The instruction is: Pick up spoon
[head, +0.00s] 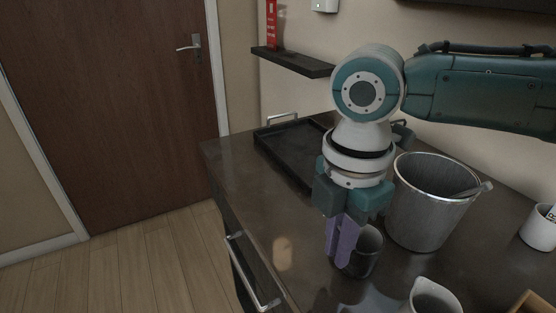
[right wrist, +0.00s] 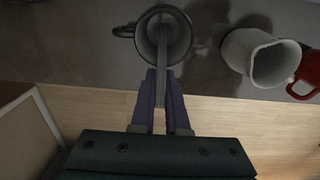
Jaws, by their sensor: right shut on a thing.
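A grey spoon (right wrist: 161,62) stands in a dark mug (right wrist: 149,38) in the right wrist view, its handle running out between my fingers. My right gripper (right wrist: 156,82) is shut on that handle, above the mug's near rim. In the head view my right gripper (head: 340,257) points down with purple fingers beside the dark mug (head: 366,262); the spoon cannot be made out there. The spoon's lower end is hidden inside the mug. My left gripper is not in view.
A metal bucket (head: 420,215) with a utensil in it stands right of the gripper. A black tray (head: 283,150) lies behind. A white pitcher (head: 432,300) and a white cup (head: 541,230) stand at right; a red mug (right wrist: 307,75) shows too. The counter's left part is clear.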

